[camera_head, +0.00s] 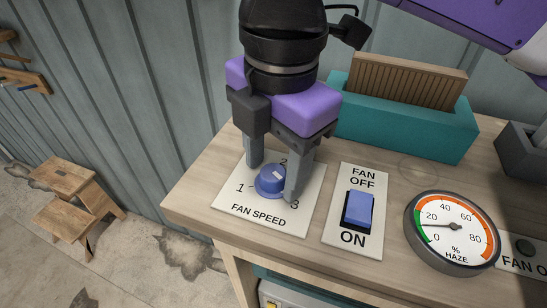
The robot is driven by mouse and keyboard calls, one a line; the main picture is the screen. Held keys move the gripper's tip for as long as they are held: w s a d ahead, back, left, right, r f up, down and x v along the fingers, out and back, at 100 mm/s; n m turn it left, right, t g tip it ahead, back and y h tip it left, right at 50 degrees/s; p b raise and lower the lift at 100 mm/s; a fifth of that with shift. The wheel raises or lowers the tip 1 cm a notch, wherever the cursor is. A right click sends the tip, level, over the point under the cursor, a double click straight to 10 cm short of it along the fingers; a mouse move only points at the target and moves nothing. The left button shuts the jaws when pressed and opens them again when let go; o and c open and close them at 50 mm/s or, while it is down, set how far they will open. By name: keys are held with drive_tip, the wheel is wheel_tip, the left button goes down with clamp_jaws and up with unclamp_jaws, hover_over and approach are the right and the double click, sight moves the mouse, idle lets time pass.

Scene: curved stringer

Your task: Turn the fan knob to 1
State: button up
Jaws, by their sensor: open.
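The blue fan knob (270,181) sits on a white plate labelled FAN SPEED (240,211), with the marks 1, 2 and 3 around it. A pale pointer mark on the knob's top faces up and to the right, roughly between the 2 and the 3. My gripper (273,180) is above the plate, pointing down, with its fingers open. One finger is at the left rear of the knob and the other at its right. I cannot tell whether either finger touches the knob.
A blue rocker switch (359,209) marked FAN OFF and ON is right of the plate. A round haze gauge (452,232) stands further right. A teal box (405,125) holding a brown ribbed block is behind. The wooden bench (190,190) ends close to the plate's left.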

clamp_jaws()
